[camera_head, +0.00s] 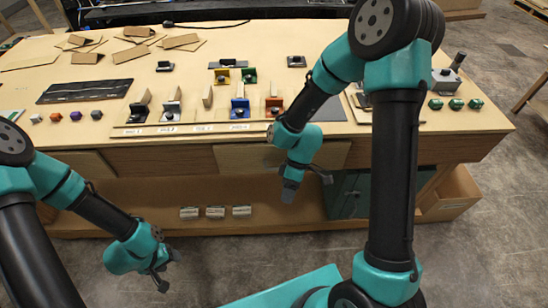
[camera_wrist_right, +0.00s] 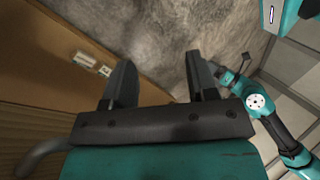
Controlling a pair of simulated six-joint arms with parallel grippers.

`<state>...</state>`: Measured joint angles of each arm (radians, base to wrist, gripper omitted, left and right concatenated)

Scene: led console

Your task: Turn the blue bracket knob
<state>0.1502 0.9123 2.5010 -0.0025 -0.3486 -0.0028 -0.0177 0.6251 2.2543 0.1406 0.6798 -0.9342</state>
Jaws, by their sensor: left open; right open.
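The blue bracket (camera_head: 240,108) stands on the bench board in the head view, between a white-grey bracket and an orange one. A dark knob shows low on its front, too small to tell its angle. My right gripper (camera_head: 290,188) hangs in front of the bench's front edge, below and to the right of the blue bracket, apart from it. In the right wrist view its two fingers (camera_wrist_right: 161,82) are spread with nothing between them. My left gripper (camera_head: 163,272) is low at the left, over the floor and away from the bench, open and empty.
An orange bracket (camera_head: 273,106) stands close right of the blue one. Yellow (camera_head: 222,76) and green (camera_head: 249,75) brackets stand behind. A black mat (camera_head: 85,91) and small coloured blocks (camera_head: 75,115) lie left. Green pieces (camera_head: 456,104) lie right. My right arm covers part of the bench.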

